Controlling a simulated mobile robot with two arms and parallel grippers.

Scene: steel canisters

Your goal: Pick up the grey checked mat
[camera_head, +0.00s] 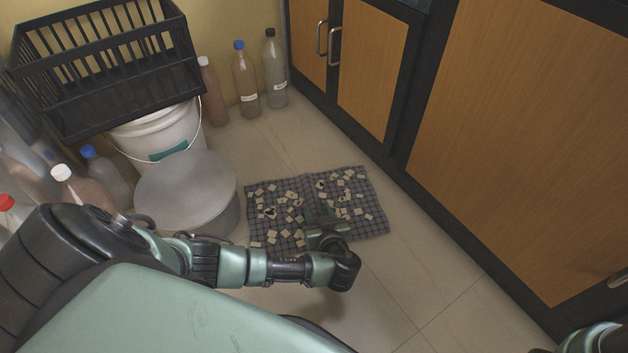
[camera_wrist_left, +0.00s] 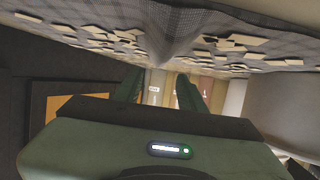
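The grey checked mat (camera_head: 376,217) lies on the tiled floor in the head view, with many small beige square pieces (camera_head: 287,197) scattered over it. My left gripper (camera_head: 321,213) is over the middle to near part of the mat and hides some of it. In the left wrist view the mat (camera_wrist_left: 166,22) fills the top and bulges in a fold toward the gripper. The left fingers (camera_wrist_left: 160,85) stand apart there, with background showing between them; whether they touch the fold I cannot tell. Part of my right arm shows at the bottom right of the head view; its gripper is out of view.
A grey steel canister (camera_head: 186,187) stands just left of the mat. Behind it are a white bucket (camera_head: 160,130) with a black crate (camera_head: 110,65) on top, and several bottles (camera_head: 245,80). Wooden cabinets (camera_head: 520,140) line the right. Bare floor lies in front of the mat.

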